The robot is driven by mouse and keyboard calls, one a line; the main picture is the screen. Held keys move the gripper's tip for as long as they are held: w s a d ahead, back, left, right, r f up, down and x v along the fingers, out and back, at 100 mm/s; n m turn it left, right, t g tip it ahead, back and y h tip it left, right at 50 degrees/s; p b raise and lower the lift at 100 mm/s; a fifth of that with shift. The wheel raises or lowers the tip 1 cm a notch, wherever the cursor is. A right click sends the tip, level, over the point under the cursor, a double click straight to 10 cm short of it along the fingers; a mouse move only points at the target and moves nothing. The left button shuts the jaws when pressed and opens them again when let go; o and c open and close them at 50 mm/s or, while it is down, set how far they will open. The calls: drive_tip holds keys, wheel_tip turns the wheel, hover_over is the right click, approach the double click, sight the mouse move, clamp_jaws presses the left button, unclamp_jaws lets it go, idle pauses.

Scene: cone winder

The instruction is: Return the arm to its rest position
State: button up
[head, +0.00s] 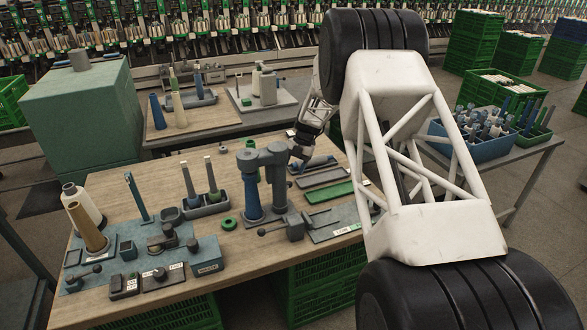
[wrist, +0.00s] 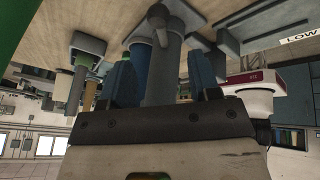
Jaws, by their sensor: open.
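My white arm link (head: 425,130) with large black joints crosses the right half of the head view and hides part of the bench. My gripper (head: 298,150) is small and dark there, above the back right part of the wooden bench, just right of a grey stand (head: 275,185) with a blue cone (head: 252,190). In the wrist view, my gripper (wrist: 162,78) shows two blue fingers spread apart. A grey post (wrist: 161,75) appears in the gap between them; whether it touches them I cannot tell. I see nothing held.
The wooden bench (head: 115,192) carries a tan cone (head: 90,232), a tray of spindles (head: 206,203), a green ring (head: 228,224) and a green strip (head: 325,193). A blue crate (head: 480,145) stands on the right table. A green cabinet (head: 85,110) is at left.

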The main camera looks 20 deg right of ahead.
drive_tip(key=shift+r, duration=0.1)
drive_tip(key=w+a+r+m+t+h, duration=0.1)
drive_tip(key=a+r+t, duration=0.35)
drive_tip(key=r, duration=1.25)
drive_tip(key=s+a+r+m+g+h, duration=0.1)
drive_tip(key=s+a+r+m, duration=0.35)
drive_tip(key=s, duration=0.45)
drive_tip(key=s+a+r+m, duration=0.4)
drive_tip(key=s+r+m, duration=0.2)
drive_tip(key=s, duration=0.3)
drive_tip(key=s+a+f+m+h, duration=0.1)
drive_tip(key=s+m, duration=0.7)
drive_tip(key=s, duration=0.9)
drive_tip(key=s+a+m+h, duration=0.1)
drive_tip(key=s+a+m, duration=0.2)
drive_tip(key=s+m, duration=0.5)
drive_tip(key=s+t, duration=0.1)
drive_tip(key=s, duration=0.8)
drive_tip(key=shift+s+a+f+h, duration=0.25)
drive_tip(key=shift+a+f+h, duration=0.05)
drive_tip(key=shift+a+f, duration=0.05)
